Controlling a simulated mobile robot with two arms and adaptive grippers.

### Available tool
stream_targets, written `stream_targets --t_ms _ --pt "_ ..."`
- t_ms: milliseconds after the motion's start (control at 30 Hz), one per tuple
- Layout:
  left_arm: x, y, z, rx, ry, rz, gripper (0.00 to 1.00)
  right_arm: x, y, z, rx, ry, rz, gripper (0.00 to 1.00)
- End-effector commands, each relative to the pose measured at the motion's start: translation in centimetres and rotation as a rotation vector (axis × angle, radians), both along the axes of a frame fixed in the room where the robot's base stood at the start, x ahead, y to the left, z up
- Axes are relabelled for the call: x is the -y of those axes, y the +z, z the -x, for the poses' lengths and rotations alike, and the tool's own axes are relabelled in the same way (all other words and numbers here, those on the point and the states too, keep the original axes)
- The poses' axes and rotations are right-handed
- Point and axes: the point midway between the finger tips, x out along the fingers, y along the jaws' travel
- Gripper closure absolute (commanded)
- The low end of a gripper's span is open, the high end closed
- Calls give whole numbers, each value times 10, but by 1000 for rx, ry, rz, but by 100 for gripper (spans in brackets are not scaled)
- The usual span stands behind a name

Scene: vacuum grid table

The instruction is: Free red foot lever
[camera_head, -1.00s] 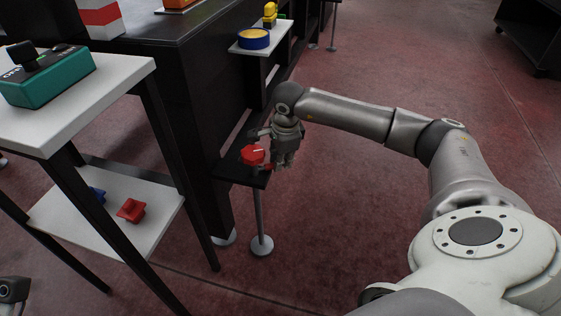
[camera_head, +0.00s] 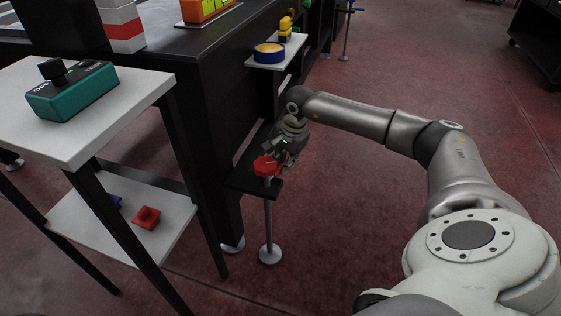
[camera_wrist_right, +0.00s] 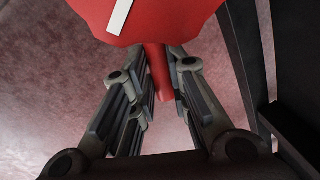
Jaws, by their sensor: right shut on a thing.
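The red foot lever has a many-sided red head (camera_head: 264,168) with a white line, at a small black shelf on a metal post. My right gripper (camera_head: 279,162) is at the head's right side and covers part of it. In the right wrist view, the red head (camera_wrist_right: 150,14) fills the top. A thin red stem (camera_wrist_right: 159,73) runs from it down between the fingertips of my right gripper (camera_wrist_right: 160,88), which is shut on it. How the far end of the lever is fixed is hidden. My left gripper is not in view.
The black shelf (camera_head: 240,181) adjoins a black cabinet (camera_head: 205,80). A white table (camera_head: 120,118) at left carries a green switch box (camera_head: 75,92); a red part (camera_head: 147,217) lies on its lower shelf. A blue-yellow button (camera_head: 269,53) sits behind.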

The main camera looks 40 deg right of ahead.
Motion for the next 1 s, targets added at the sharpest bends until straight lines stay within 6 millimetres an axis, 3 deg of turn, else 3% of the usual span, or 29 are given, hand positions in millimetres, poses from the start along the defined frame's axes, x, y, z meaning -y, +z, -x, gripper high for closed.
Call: stream_targets --t_ms 367,400,567,867,1000 --pt "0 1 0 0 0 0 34 0 1 -1 4 9 0 100" --pt "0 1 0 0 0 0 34 0 1 -1 4 9 0 82" --pt "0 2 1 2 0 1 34 0 1 -1 3 8 0 62" --pt "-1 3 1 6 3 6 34 0 1 0 2 6 0 62" --pt "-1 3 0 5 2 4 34 1 11 1 3 6 0 62"
